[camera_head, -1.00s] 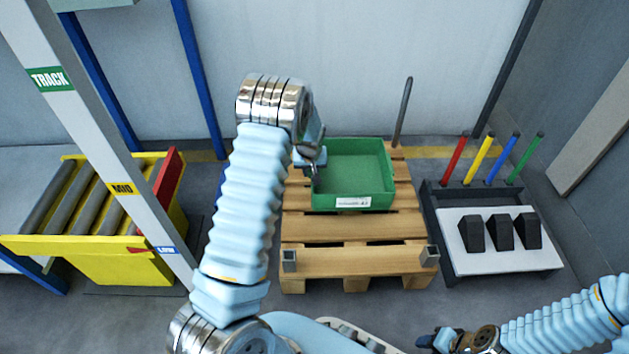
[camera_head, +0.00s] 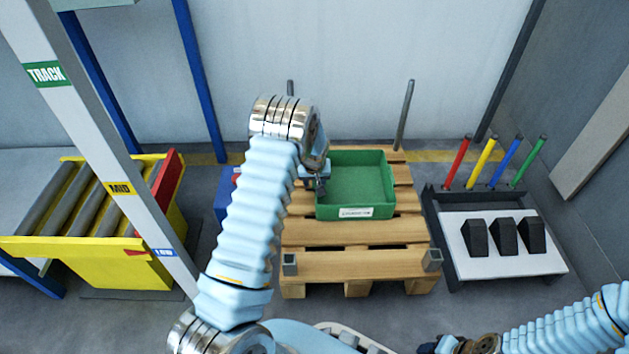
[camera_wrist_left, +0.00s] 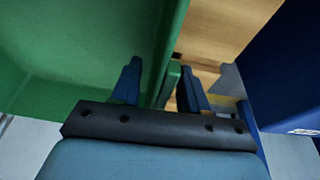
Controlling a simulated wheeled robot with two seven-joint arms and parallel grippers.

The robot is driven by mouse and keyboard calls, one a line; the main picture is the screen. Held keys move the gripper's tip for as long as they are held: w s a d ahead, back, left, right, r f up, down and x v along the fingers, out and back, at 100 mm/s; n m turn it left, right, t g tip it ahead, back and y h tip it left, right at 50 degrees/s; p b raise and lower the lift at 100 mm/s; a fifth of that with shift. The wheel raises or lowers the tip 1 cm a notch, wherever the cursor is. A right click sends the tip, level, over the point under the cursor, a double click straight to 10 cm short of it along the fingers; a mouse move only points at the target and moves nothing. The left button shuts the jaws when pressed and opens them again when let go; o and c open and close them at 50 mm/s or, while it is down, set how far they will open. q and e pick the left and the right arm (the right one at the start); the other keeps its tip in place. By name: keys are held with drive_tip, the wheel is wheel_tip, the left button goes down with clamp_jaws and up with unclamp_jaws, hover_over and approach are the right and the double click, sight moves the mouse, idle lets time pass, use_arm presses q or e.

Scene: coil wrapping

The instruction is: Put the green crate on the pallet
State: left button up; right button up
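The green crate (camera_head: 367,212) is over the wooden pallet (camera_head: 350,262), towards its back, and looks seated on the slats. It is upright, with a white label on its front. My left gripper (camera_head: 318,180) is at the crate's left wall. In the left wrist view its fingers (camera_wrist_left: 163,85) straddle that wall (camera_wrist_left: 168,82), one inside the crate and one outside. A gap shows between the inner finger and the wall. My right gripper (camera_head: 437,346) is low at the bottom edge, away from the crate; its fingers are unclear.
Metal posts (camera_head: 404,115) stand at the pallet's back, short brackets (camera_head: 432,260) at its front corners. A blue box (camera_head: 226,195) is left of the pallet, partly behind my arm. A yellow roller stand (camera_head: 110,262) is left; a rack with coloured rods (camera_head: 515,275) is right.

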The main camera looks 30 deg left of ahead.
use_arm(q)
drive_tip(key=shift+r+p, duration=0.3)
drive_tip(key=p+v, duration=0.2)
drive_tip(key=v, duration=0.9)
drive_tip(key=shift+s+d+r, duration=0.1)
drive_tip(key=shift+s+r, duration=0.1)
drive_tip(key=shift+r, duration=0.15)
